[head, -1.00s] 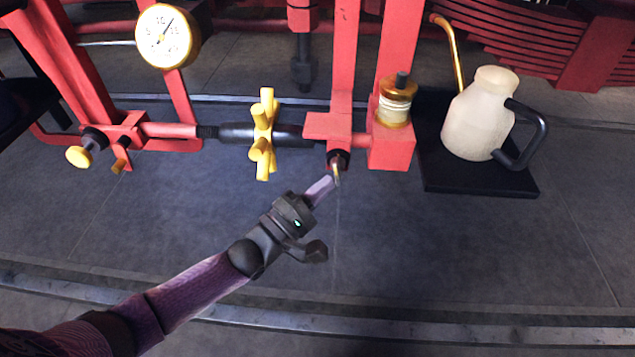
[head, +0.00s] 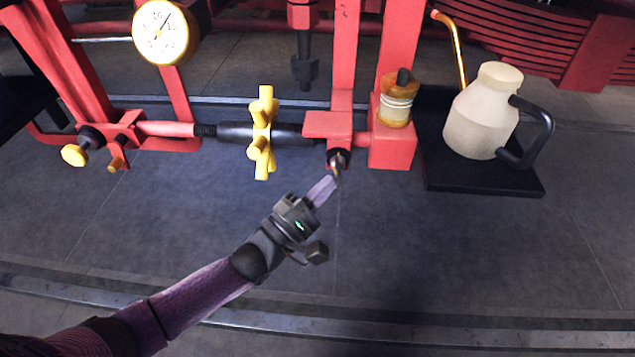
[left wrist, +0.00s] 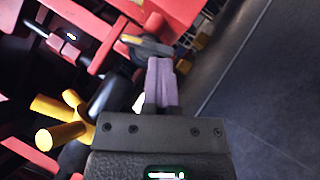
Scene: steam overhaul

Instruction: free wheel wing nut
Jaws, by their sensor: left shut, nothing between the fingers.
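A small brass-and-dark fitting (head: 337,161), which may be the wing nut, sits under the red bracket. It is partly hidden and too small to read clearly. It also seems to show in the left wrist view (left wrist: 148,46), just beyond my fingertips. My left gripper (head: 331,181) is shut and empty, its purple fingers pointing up at the fitting. In the left wrist view the fingers (left wrist: 161,64) lie together. I cannot tell whether they touch the fitting. A yellow handwheel (head: 262,135) with several arms sits on the black shaft to the left. My right gripper is not in view.
Red bracket (head: 329,124) and frame bars stand above the gripper. A brass-capped jar (head: 396,103) is right of it, and a cream oil can (head: 481,115) stands on a black tray (head: 480,180). A gauge (head: 161,32) is upper left. Floor below is clear.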

